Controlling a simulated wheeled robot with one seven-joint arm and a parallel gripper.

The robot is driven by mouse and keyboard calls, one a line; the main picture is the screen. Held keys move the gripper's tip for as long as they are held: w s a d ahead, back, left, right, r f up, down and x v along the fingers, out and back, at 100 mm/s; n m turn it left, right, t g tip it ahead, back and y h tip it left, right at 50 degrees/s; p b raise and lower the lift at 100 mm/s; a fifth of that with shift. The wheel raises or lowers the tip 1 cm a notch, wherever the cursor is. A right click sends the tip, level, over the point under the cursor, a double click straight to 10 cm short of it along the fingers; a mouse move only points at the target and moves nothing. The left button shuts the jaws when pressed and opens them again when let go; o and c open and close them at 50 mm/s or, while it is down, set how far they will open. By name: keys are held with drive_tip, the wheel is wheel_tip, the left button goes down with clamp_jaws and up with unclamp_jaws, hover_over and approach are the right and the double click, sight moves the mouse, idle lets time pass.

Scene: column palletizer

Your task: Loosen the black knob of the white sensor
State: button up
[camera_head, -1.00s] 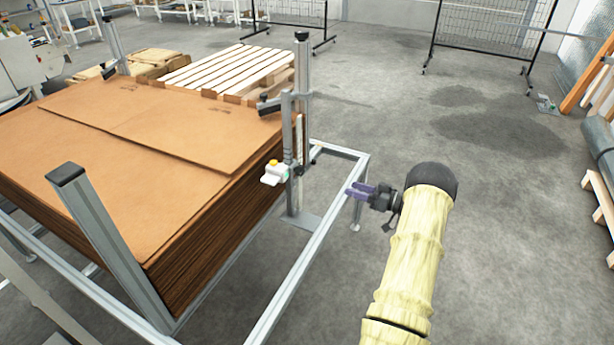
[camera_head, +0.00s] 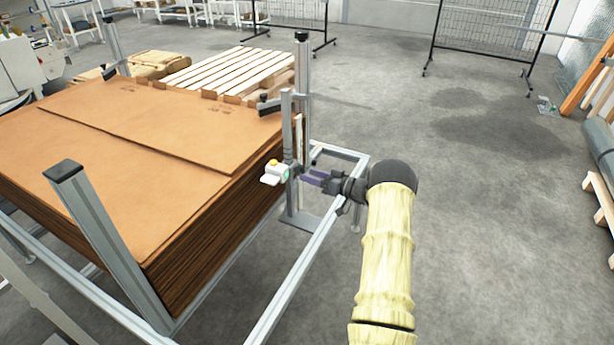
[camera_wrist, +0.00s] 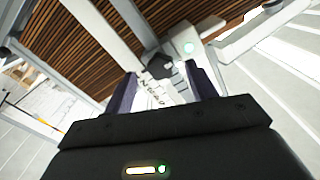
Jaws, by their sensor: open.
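The white sensor (camera_head: 275,174) with a yellow top sits on a bracket on a grey upright post beside the cardboard stack. In the wrist view the white sensor (camera_wrist: 184,45) shows a green light. The black knob (camera_wrist: 159,66) shows in the wrist view between and just beyond the fingertips, next to the sensor. In the head view the knob is mostly hidden by the fingers. My gripper (camera_head: 306,175) reaches in from the right, close to the knob. Its purple fingers (camera_wrist: 163,88) are open and empty; contact with the knob cannot be told.
A tall stack of brown cardboard (camera_head: 170,150) fills the left, inside a grey metal frame (camera_head: 300,280) with upright posts (camera_head: 115,250). A wooden pallet (camera_head: 230,70) lies behind.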

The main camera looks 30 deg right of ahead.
drive_tip(key=shift+x, duration=1.15)
drive_tip(key=shift+c, duration=0.5)
drive_tip(key=c, duration=0.9)
